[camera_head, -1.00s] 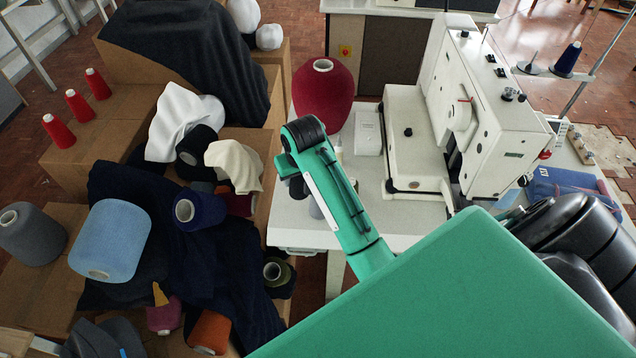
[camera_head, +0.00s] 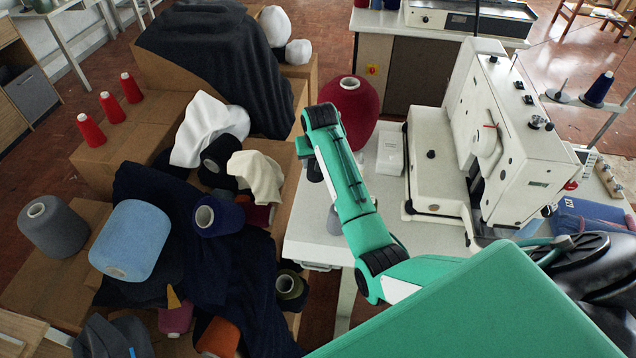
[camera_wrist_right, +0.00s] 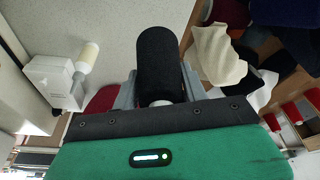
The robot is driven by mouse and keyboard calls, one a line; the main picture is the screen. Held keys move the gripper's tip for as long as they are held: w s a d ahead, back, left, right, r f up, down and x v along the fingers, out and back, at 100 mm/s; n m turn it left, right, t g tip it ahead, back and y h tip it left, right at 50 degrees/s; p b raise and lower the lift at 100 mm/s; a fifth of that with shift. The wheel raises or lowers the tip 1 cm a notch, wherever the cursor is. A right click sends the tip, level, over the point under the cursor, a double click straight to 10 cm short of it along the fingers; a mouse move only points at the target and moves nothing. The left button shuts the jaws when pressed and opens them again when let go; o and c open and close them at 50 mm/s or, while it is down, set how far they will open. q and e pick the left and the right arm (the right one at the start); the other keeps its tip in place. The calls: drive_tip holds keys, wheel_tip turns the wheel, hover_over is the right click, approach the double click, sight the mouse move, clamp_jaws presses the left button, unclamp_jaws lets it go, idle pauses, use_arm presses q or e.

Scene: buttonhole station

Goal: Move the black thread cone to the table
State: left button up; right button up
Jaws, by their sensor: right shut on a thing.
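The black thread cone (camera_wrist_right: 158,62) is between the two fingers of my right gripper (camera_wrist_right: 158,88) in the right wrist view. The gripper is shut on it, with its pale core end showing near the palm. In the head view my green right arm hides most of this gripper and the cone. The white table (camera_head: 305,239) lies under the arm in the head view; its pale top (camera_wrist_right: 95,25) also shows in the wrist view. Whether the cone touches the table I cannot tell. My left gripper is in neither view.
The big red cone (camera_head: 349,108), a white box (camera_head: 390,153) and the white sewing machine (camera_head: 512,135) stand on the table. Cardboard boxes with dark cloth (camera_head: 160,200), a blue cone (camera_head: 130,240) and several other cones crowd the left. The table's front left is fairly clear.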

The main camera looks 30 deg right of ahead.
wheel_tip(320, 180, down, 10)
drive_tip(key=shift+f+p, duration=0.2)
drive_tip(key=shift+p, duration=0.5)
drive_tip(key=o, duration=1)
drive_tip(key=shift+f, duration=0.1)
drive_tip(key=b+v, duration=0.1)
drive_tip(key=v, duration=1.1)
drive_tip(key=shift+s, duration=0.1)
